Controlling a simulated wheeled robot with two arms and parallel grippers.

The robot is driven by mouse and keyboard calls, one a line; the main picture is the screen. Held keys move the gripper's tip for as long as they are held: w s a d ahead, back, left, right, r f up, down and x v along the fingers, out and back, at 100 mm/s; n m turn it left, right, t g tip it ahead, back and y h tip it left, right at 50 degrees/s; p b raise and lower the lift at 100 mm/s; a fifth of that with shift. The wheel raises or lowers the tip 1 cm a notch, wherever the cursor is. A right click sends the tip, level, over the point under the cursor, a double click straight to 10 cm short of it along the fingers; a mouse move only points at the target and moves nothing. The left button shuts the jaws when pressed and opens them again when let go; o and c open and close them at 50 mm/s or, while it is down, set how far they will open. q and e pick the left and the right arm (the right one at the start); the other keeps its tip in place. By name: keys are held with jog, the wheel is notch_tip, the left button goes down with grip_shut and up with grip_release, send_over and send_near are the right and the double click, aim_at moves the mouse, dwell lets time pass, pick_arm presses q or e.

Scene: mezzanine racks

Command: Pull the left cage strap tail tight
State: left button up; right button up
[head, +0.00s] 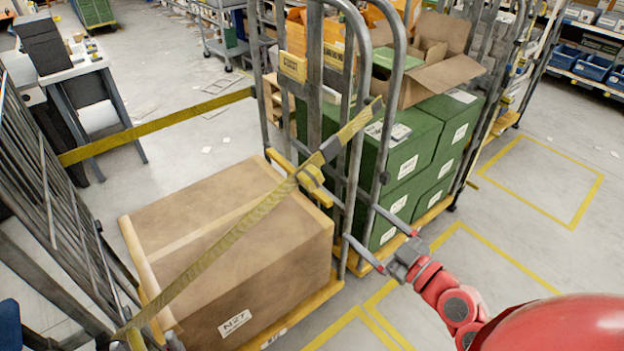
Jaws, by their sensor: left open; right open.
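The left cage (352,262) is a grey tube-frame trolley holding a large brown carton (210,235) labelled N27. A yellow strap (225,242) runs diagonally across its open front, from lower left up to a dark buckle (331,149) by the right-hand posts. A short strap tail (360,118) extends up and right past the buckle, ending against the tubes. My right gripper (362,223) is open and empty, below and right of the buckle, its fingers pointing toward the posts. Whether it touches a post I cannot tell. My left gripper is not in view.
A second cage with green boxes (410,145) and an open carton (430,60) stands close behind the posts. Another yellow strap (155,125) spans the far side. A printer desk (75,70) stands upper left. Marked floor (535,190) at right is clear.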

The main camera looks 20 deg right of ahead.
jog(key=p, duration=0.5)
send_near(316, 183)
jog(key=x, duration=0.9)
jog(key=shift+w+a+f, duration=0.1)
jog(key=shift+w+a, duration=0.05)
jog(key=shift+w, duration=0.45)
jog(key=shift+c, duration=0.3)
grip_shut()
